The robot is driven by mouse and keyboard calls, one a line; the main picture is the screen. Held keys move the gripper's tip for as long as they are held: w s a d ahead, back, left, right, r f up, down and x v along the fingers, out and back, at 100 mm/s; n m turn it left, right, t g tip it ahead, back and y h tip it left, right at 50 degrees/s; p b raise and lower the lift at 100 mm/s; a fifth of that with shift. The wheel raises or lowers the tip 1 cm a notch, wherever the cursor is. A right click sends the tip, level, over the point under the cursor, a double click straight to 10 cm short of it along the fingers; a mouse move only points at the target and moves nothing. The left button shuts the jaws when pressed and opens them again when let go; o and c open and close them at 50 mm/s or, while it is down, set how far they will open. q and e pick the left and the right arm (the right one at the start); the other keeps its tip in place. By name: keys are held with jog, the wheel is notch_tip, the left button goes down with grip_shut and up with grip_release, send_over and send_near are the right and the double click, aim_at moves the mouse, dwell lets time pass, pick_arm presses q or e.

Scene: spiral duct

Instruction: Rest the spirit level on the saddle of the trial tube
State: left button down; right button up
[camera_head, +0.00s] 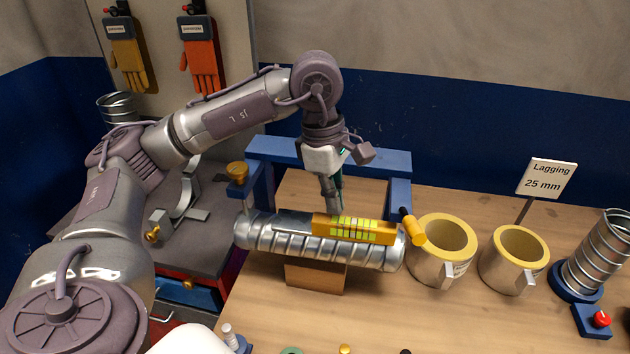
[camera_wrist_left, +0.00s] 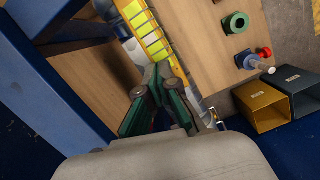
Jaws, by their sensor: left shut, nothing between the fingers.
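The spirit level (camera_head: 372,231) is a yellow bar with bright yellow-green patches. It lies lengthwise along the top of the right half of the ribbed silver trial tube (camera_head: 290,246); any saddle under it is hidden. In the left wrist view the level (camera_wrist_left: 148,32) runs past the fingertips. The tube lies on a wooden block (camera_head: 315,276) at the blue frame. My left gripper (camera_head: 335,205) points down, shut and empty, with its tips close to the level's back edge. I cannot tell if they touch it. Its fingers also show in the left wrist view (camera_wrist_left: 160,72). My right gripper is not in view.
A blue frame (camera_head: 335,158) stands behind the tube, with a yellow knob (camera_head: 237,170) at left.

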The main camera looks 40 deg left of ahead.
aim_at(320, 213)
pick_arm(q)
jog(key=d+p, duration=0.1)
jog(key=d, duration=0.1)
jog(key=w+d+p, duration=0.1)
jog(key=d, duration=0.2)
jog(key=shift+w+d+r, duration=0.15)
jog(key=shift+w+d, duration=0.05)
jog(key=shift+d, duration=0.05)
jog(key=shift+a+f+p, duration=0.15)
jog(key=shift+f+p, duration=0.25)
jog(key=shift+p, duration=0.3)
jog(key=shift+f+b, duration=0.65)
jog(key=shift+b, duration=0.2)
jog(key=shift+s+a, duration=0.1)
jog(key=shift+s, duration=0.15)
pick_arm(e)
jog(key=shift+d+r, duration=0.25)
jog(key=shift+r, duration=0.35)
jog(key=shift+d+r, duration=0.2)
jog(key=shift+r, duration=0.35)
